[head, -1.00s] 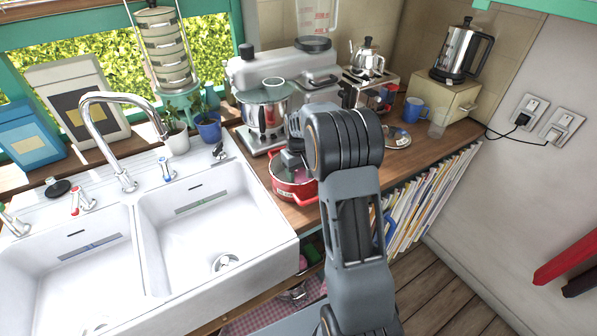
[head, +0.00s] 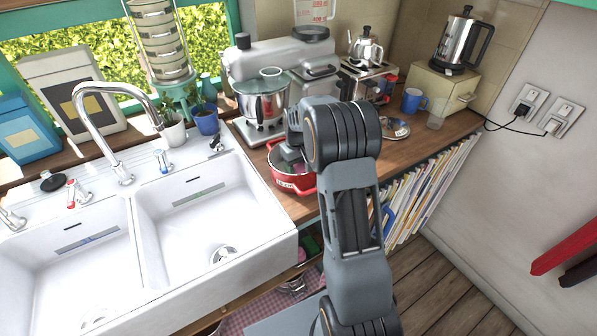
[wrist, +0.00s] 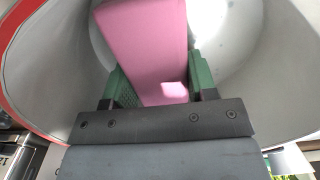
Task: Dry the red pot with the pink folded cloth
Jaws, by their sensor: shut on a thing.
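The red pot (head: 291,184) stands on the wooden counter just right of the sink. My arm reaches over it, and the wrist hides part of its opening. In the wrist view the pot's grey inner wall (wrist: 45,70) and red rim (wrist: 12,95) surround my gripper (wrist: 160,85). The gripper's green fingers are shut on the pink folded cloth (wrist: 145,40), which extends ahead of them inside the pot. The cloth appears close to the pot's inside, but I cannot tell whether it touches. In the head view the gripper and cloth are hardly visible.
The white double sink (head: 215,215) is left of the pot. A blue mug (head: 413,101) and a small plate (head: 397,128) are farther right. Magazines (head: 430,190) fill the rack below the counter's right part.

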